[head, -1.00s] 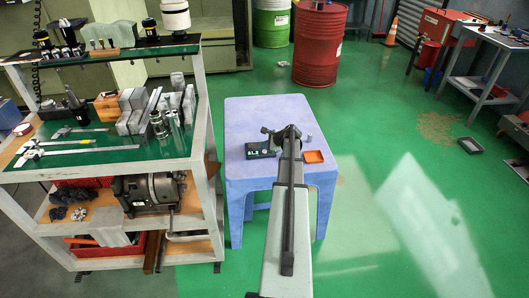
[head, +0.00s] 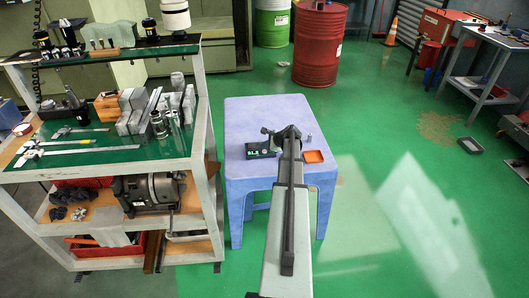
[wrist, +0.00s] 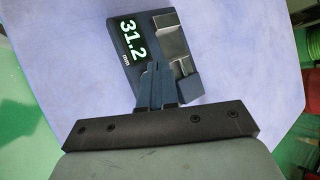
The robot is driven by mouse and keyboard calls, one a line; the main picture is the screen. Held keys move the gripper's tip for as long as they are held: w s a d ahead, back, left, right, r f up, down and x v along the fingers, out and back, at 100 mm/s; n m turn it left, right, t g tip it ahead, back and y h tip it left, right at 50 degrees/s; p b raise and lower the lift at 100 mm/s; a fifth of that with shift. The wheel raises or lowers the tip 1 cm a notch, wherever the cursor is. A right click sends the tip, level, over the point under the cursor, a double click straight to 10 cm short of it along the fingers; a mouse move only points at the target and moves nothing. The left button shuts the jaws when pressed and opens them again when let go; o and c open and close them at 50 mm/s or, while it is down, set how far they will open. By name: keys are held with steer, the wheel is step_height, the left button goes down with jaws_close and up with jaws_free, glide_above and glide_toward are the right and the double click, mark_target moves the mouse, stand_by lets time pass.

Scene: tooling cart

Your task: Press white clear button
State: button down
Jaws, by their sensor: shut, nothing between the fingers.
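A small dark gauge (head: 258,152) with a lit digital display sits on the blue stool (head: 238,178). In the wrist view the gauge (wrist: 123,60) shows 31.2 mm, with grey metal blocks along its right side. My gripper (wrist: 155,68) is shut and empty, its fingertips over the lower edge of the gauge, just below the display. I cannot tell whether they touch it. In the head view my gripper (head: 268,143) is over the gauge and covers part of it.
An orange tray (head: 314,157) and a small cylinder (head: 309,138) stand on the stool to the right of my arm. A tooling cart (head: 200,130) with calipers and metal blocks stands close on the left. The stool's front is bare.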

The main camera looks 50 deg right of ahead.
mark_target(266, 152)
steer(key=shift+f, duration=0.15)
steer(key=shift+f, duration=0.2)
steer(key=shift+f, duration=0.4)
stand_by(0.8)
steer(key=shift+r, duration=0.85)
steer(key=shift+r, duration=0.1)
steer(key=shift+r, duration=2.4)
